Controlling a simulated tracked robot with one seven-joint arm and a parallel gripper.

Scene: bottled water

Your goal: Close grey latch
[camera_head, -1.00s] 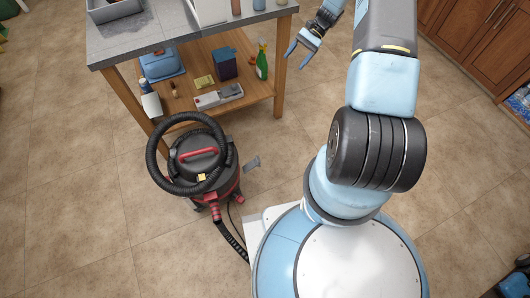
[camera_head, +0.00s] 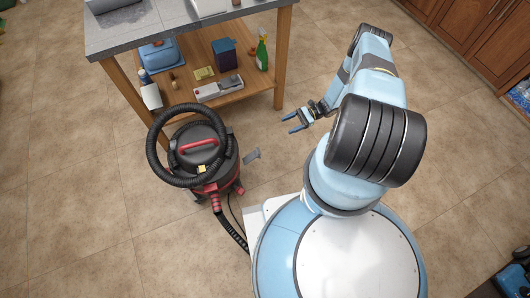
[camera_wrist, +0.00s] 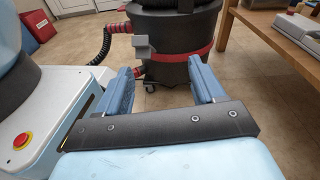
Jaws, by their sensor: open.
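A black and red vacuum cleaner (camera_head: 203,152) stands on the floor left of my base. A grey latch (camera_head: 251,155) sticks out from its right side, tilted away from the body. In the wrist view the latch (camera_wrist: 143,46) shows on the near side of the drum, above the red band (camera_wrist: 180,54). My gripper (camera_head: 289,124) is open and empty, to the right of the latch and apart from it. In the wrist view my gripper's two blue fingers (camera_wrist: 163,78) point at the vacuum, with the latch beyond them, nearer the left finger.
A wooden table (camera_head: 279,70) with a lower shelf stands behind the vacuum. The shelf holds a green spray bottle (camera_head: 262,52), a blue bin (camera_head: 224,54) and other items. The black hose (camera_head: 231,233) runs along the floor toward my base. The floor between gripper and latch is clear.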

